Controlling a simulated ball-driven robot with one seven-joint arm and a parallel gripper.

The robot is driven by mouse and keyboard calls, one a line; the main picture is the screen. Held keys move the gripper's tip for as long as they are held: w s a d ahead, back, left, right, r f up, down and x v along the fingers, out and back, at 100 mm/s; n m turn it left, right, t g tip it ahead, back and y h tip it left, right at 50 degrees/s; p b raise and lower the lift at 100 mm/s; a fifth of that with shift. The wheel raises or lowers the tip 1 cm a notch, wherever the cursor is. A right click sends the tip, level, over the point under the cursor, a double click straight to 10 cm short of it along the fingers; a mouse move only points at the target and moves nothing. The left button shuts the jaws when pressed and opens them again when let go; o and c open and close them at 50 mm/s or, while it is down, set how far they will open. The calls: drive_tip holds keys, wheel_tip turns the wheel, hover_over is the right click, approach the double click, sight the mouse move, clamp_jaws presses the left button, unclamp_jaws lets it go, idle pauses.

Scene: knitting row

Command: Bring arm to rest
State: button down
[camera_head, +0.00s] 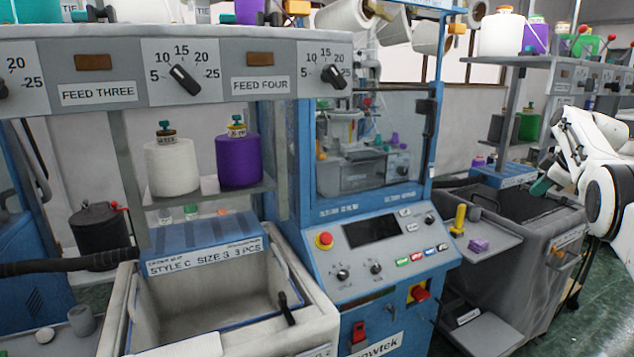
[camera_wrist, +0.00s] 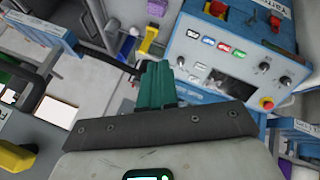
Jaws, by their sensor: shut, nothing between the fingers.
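My white arm shows at the right edge of the head view, folded beside the machine row. My gripper (camera_head: 541,186) has green fingers and hangs near the grey bin (camera_head: 520,240) at the right; I cannot tell whether it touches the bin. In the wrist view my gripper (camera_wrist: 156,85) shows its green fingers together, with nothing between them. The wrist view looks at the blue knitting machine (camera_wrist: 235,60), tilted in the picture. The rest of my arm is cut off by the head view's right edge.
The blue machine's control panel (camera_head: 380,245) stands in the middle, with a red stop button (camera_head: 324,240). A small shelf (camera_head: 495,235) holds a yellow tool (camera_head: 458,219) and a purple piece (camera_head: 478,245). An open light bin (camera_head: 315,318) stands at the front left. Green floor (camera_head: 595,300) shows at the right.

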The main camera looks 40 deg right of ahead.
drive_tip(key=w+a+f+y, duration=0.2)
drive_tip(key=w+a+f, duration=1.2)
drive_tip(key=w+f, duration=0.35)
drive_tip(key=w+a+f+g+y, duration=0.1)
drive_tip(key=w+a+f, duration=0.1)
drive_tip(key=a+f, duration=0.7)
drive_tip(key=w+a+f+y, duration=0.1)
drive_tip(key=w+a+f, duration=0.35)
drive_tip(key=a, duration=0.85)
drive_tip(key=s+a+f+g, duration=0.1)
drive_tip(key=s+a+f, duration=0.25)
drive_tip(key=a, duration=0.45)
drive_tip(key=s+a+f+y, duration=0.1)
drive_tip(key=s+a+f, duration=0.2)
drive_tip(key=s+a, duration=0.3)
drive_tip(key=s+a+f+g, duration=0.1)
drive_tip(key=s+a+f, duration=0.25)
drive_tip(key=a, duration=0.55)
drive_tip(key=s+a+r+m, duration=0.1)
drive_tip(key=s+a, duration=0.3)
drive_tip(key=s, duration=0.5)
drive_tip(key=s+a+r+m+g, duration=0.1)
drive_tip(key=s+a, duration=0.4)
drive_tip(key=s, duration=0.5)
drive_tip(key=shift+a+r+g+h, duration=0.15)
drive_tip(key=shift+r+g+h, duration=0.15)
drive_tip(key=shift+r+h, duration=0.1)
drive_tip(key=shift+w+a, duration=0.1)
drive_tip(key=shift+w, duration=0.05)
